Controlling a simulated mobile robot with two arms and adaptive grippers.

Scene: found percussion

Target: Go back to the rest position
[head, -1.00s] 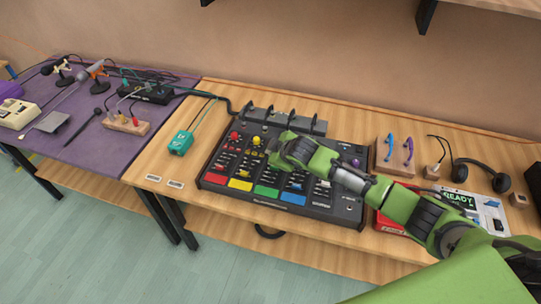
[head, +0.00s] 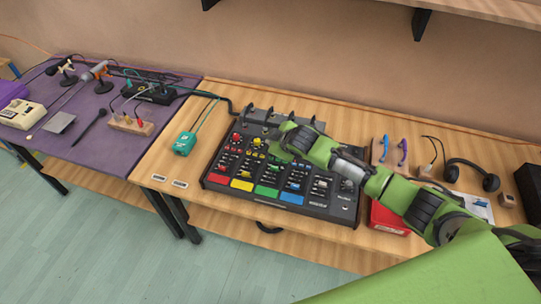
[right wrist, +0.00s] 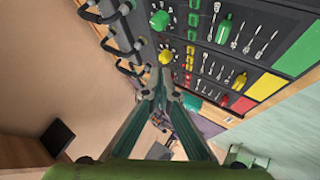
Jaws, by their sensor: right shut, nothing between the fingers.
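My right arm reaches in from the lower right of the head view. Its gripper (head: 273,152) is over the upper middle of the black mixing console (head: 213,179), which has red, yellow, green and blue pads along its front. In the right wrist view the two fingers of the gripper (right wrist: 161,86) meet at the tips with nothing between them. The console (right wrist: 245,52) shows there beside the fingers, with coloured knobs and sliders. The forearm hides part of the console's right side in the head view. My left gripper is not in view.
A teal box (head: 184,143) stands left of the console. A red box (head: 388,216) is partly under my forearm, and headphones (head: 490,182) lie at the right. A purple-covered table (head: 75,142) with microphones is at the left. A shelf (head: 490,10) hangs above.

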